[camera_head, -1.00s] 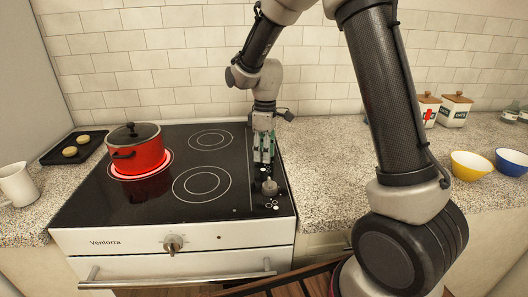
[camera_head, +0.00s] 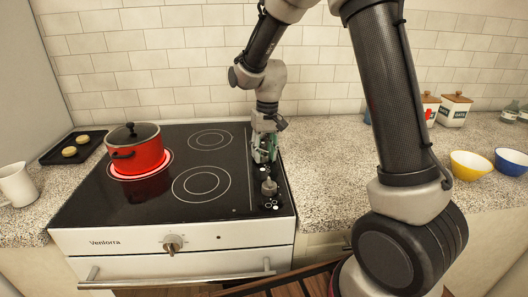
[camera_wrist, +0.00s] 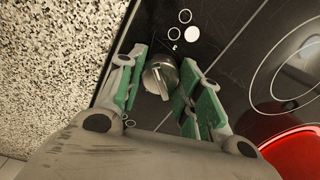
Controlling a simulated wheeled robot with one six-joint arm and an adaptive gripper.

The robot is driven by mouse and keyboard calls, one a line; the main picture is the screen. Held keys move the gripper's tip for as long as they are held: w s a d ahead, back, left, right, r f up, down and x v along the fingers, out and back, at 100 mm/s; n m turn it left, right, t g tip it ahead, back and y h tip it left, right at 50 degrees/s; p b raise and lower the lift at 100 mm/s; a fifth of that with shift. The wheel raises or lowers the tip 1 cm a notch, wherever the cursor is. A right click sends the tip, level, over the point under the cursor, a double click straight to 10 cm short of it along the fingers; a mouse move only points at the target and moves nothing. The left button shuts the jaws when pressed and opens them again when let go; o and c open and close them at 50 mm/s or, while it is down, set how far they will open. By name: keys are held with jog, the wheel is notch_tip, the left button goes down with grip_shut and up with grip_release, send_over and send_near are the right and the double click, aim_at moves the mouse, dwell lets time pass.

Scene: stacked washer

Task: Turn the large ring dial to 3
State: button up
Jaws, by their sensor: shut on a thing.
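In the wrist view, a round metal dial (camera_wrist: 160,76) with a raised bar grip stands on the black cooktop strip. White ring marks, one filled, lie beside the held dial in the wrist view. I cannot read any number or tell which dial is the large ring one.
A red pot (camera_head: 136,150) with a dark lid stands on the left burner and is clear of my gripper. The cooktop (camera_head: 160,215) is otherwise bare. An oven knob (camera_head: 172,243) is on the front panel. Yellow (camera_head: 470,166) and blue bowls (camera_head: 511,162) stand far right.

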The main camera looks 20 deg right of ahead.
jog(key=m, duration=0.4)
jog(key=shift+m, duration=0.3)
jog(key=shift+s+m+t, duration=0.1)
jog(key=shift+m+t, duration=0.2)
jog(key=shift+m, duration=2.2)
jog(key=o, duration=1.1)
jog(key=shift+c, duration=0.2)
notch_tip(320, 180, up, 12)
jog(key=shift+s+d, duration=0.2)
jog(key=shift+s, duration=0.05)
